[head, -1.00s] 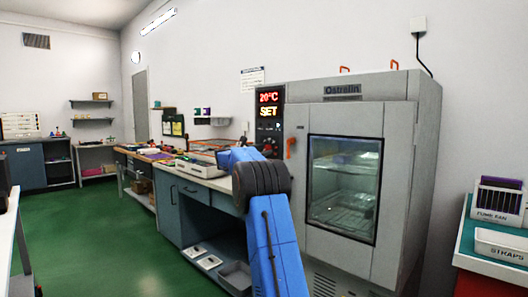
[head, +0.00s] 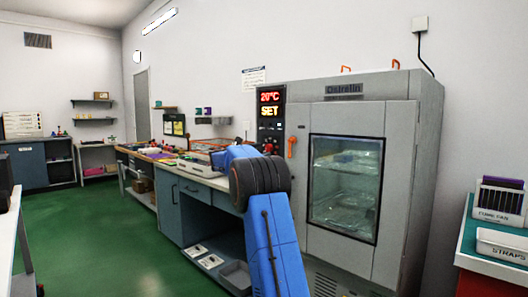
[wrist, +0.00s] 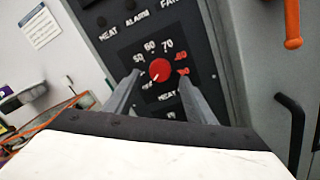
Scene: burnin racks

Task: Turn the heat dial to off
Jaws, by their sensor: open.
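The red heat dial (wrist: 160,70) sits on the dark control panel (wrist: 180,42), with numbers around it that include 50, 60 and 70. A pale mark on the dial seems to point to the lower left, but the label there is too small to read. My gripper (wrist: 160,82) is open, with one finger on each side of the dial and nothing clearly held. I cannot tell whether the fingers touch it. In the head view the oven's panel (head: 270,115) reads 20°C and SET. My blue arm hides the gripper there.
The grey oven (head: 400,150) has a glass door and an orange handle (head: 291,147), which also shows in the wrist view (wrist: 292,22). A workbench (head: 200,170) with several items stands to its left. A cabinet (head: 490,252) with labelled boxes is at right. Green floor is clear at left.

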